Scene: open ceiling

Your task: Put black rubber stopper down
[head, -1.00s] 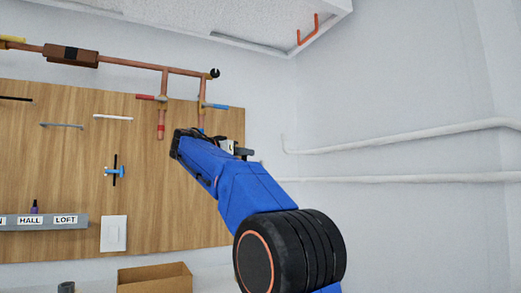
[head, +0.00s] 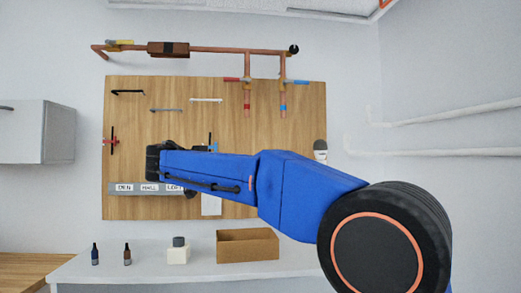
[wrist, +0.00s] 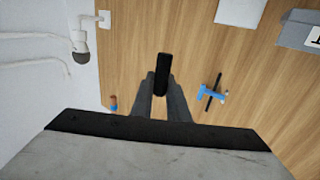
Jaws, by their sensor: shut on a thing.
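The black rubber stopper (wrist: 162,68) shows in the wrist view as a dark, narrow, upright piece between the fingertips. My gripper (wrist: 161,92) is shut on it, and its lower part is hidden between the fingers. The stopper is held in front of the wooden board; whether it touches the board cannot be told. In the head view my arm reaches left across the board, and the fingers and stopper cannot be made out clearly.
A white bench (head: 330,268) below the board holds an open cardboard box (head: 248,246), a white block (head: 178,256) with a dark grey round top, and two small bottles (head: 95,254). Copper pipes (head: 225,50) run above the wooden board (head: 300,185). A grey cabinet (head: 36,130) hangs left.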

